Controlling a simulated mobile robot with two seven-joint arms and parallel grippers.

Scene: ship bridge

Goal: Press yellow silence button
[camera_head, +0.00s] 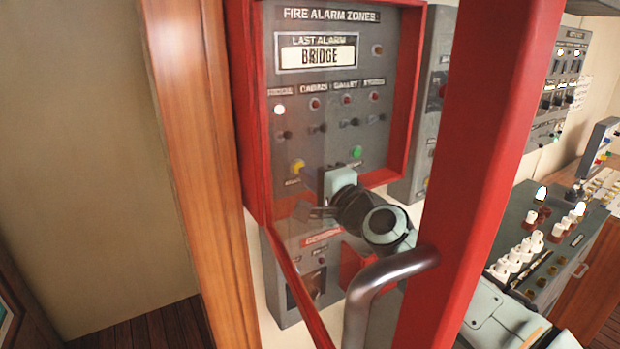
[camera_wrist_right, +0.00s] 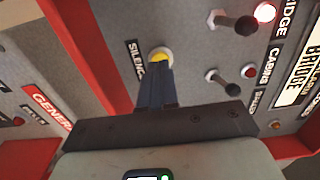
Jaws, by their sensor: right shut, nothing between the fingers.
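The yellow silence button (camera_head: 298,166) is at the lower left of the grey fire alarm panel (camera_head: 330,90). In the right wrist view the button (camera_wrist_right: 159,54) shows just beyond my right gripper's fingertips (camera_wrist_right: 157,75), beside a partly covered "SILENCE" label (camera_wrist_right: 136,65). The fingers are shut and empty, point at the button and overlap its lower edge in this view. I cannot tell whether they touch it. In the head view my right gripper (camera_head: 318,187) is in front of the panel's lower part, just right of and below the button. My left gripper is not in view.
A red door frame (camera_head: 472,150) with a grey handle (camera_head: 390,272) stands open in front of the panel, close to my right arm. A green button (camera_head: 356,152) and several small switches are nearby. A red light (camera_head: 279,110) glows. A general alarm box (camera_head: 305,280) is below.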

